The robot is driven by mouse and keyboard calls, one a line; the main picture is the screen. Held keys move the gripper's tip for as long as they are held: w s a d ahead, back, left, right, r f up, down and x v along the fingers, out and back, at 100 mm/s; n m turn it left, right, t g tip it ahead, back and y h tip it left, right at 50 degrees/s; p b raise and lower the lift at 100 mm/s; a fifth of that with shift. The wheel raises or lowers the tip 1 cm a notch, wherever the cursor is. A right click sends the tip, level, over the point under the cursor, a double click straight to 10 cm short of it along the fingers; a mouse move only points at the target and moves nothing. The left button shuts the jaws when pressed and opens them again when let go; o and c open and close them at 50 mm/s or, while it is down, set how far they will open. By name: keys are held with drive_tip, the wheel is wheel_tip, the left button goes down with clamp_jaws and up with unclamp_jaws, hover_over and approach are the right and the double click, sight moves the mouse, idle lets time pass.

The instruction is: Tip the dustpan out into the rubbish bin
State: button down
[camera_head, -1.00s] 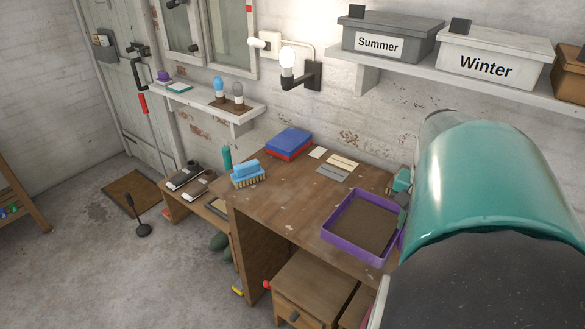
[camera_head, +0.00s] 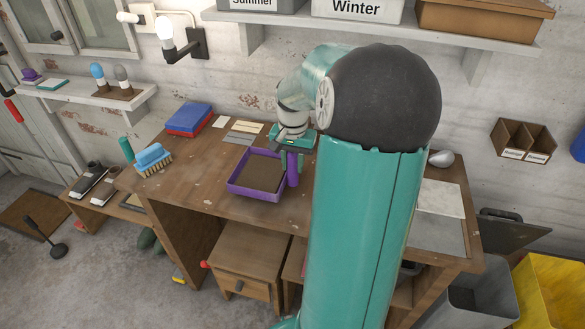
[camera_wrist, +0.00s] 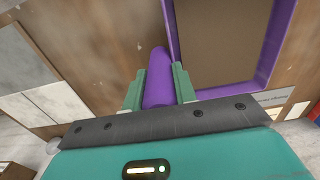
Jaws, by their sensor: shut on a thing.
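A shallow purple square pan (camera_head: 232,187) with a flat brown surface inside rests on the wooden desk. I take it for the dustpan; whether the brown is dirt I cannot tell. A purple handle (camera_head: 294,174) stands at its right side; how it joins the pan is not clear. In the wrist view the handle (camera_wrist: 157,88) sits between the green fingers of my gripper (camera_wrist: 159,69), beside the pan's wall (camera_wrist: 172,35). My gripper (camera_head: 290,154) is shut on it. At lower right are a grey bin (camera_head: 470,303) and a yellow one (camera_head: 548,285); which takes rubbish is not marked.
A dark panel like a lid (camera_head: 512,232) stands behind the grey bin. On the desk (camera_head: 205,198) are a blue brush (camera_head: 152,158), blue and red boxes (camera_head: 189,121) and flat cards. A box shelf (camera_head: 385,29) hangs above. My arm hides the desk's middle right.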

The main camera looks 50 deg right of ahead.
drive_tip(key=shift+f, duration=1.25)
drive_tip(key=c, duration=1.1)
unclamp_jaws()
drive_tip(key=shift+f, duration=0.1)
drive_tip(key=shift+s, duration=0.1)
drive_tip(key=r, duration=1.4)
drive_tip(key=shift+a, duration=0.25)
drive_tip(key=a+r+n+t+h, duration=0.1)
drive_tip(key=a+r+n, duration=0.15)
drive_tip(key=a, duration=0.85)
drive_tip(key=s+a+n+t, duration=0.1)
drive_tip(key=s+a+n, duration=0.2)
drive_tip(key=a, duration=0.4)
drive_tip(key=s+a+f+n+t, duration=0.1)
drive_tip(key=s+a+n+t, duration=0.1)
drive_tip(key=a, duration=0.4)
drive_tip(key=s+a+n+t+y, duration=0.1)
drive_tip(key=s+a+n, duration=0.3)
drive_tip(key=a, duration=0.3)
drive_tip(key=shift+s+a+f+n+t, duration=0.15)
drive_tip(key=shift+a+f+n+t, duration=0.2)
drive_tip(key=shift+n, duration=0.2)
